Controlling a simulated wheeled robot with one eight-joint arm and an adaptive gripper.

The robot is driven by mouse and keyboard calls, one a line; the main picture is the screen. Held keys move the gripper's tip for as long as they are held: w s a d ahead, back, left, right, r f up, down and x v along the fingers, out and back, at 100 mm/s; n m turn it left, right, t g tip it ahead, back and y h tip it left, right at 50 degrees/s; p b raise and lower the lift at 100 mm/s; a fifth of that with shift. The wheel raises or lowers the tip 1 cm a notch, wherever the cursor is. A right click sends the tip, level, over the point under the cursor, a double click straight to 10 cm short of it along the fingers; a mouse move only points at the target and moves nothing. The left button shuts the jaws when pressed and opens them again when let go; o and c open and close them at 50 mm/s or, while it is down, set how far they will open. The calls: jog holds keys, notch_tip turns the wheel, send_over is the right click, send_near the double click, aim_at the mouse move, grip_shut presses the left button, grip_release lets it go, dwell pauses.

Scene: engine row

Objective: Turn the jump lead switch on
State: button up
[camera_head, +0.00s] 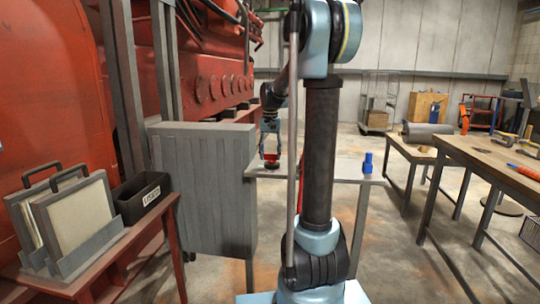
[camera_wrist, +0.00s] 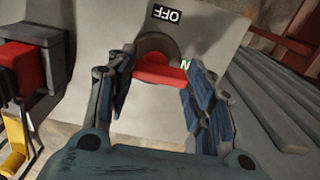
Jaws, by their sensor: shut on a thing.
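The jump lead switch shows in the wrist view as a red handle (camera_wrist: 160,74) on a dark round base (camera_wrist: 157,46) set on a pale grey panel (camera_wrist: 105,30). An upside-down OFF label (camera_wrist: 167,14) sits above the base. A green label (camera_wrist: 186,65) showing an N is partly hidden behind my right finger. The handle lies nearly crosswise, its right end near the green label. My gripper (camera_wrist: 158,82) has one blue-padded finger at each end of the handle and is shut on it. In the head view my gripper (camera_head: 271,148) points down over a small red part on a bench.
In the wrist view a red and black block (camera_wrist: 30,62) stands left of the panel, with a yellow part below. In the head view a grey cabinet (camera_head: 205,185) stands left of the bench (camera_head: 345,178), which bears a blue object (camera_head: 368,163). Worktables (camera_head: 480,160) stand right.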

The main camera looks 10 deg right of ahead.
jog(key=shift+w+m, duration=0.15)
jog(key=shift+m, duration=0.15)
jog(key=o, duration=1.1)
jog(key=shift+c, duration=0.2)
notch_tip(320, 180, up, 12)
jog(key=shift+f, duration=0.1)
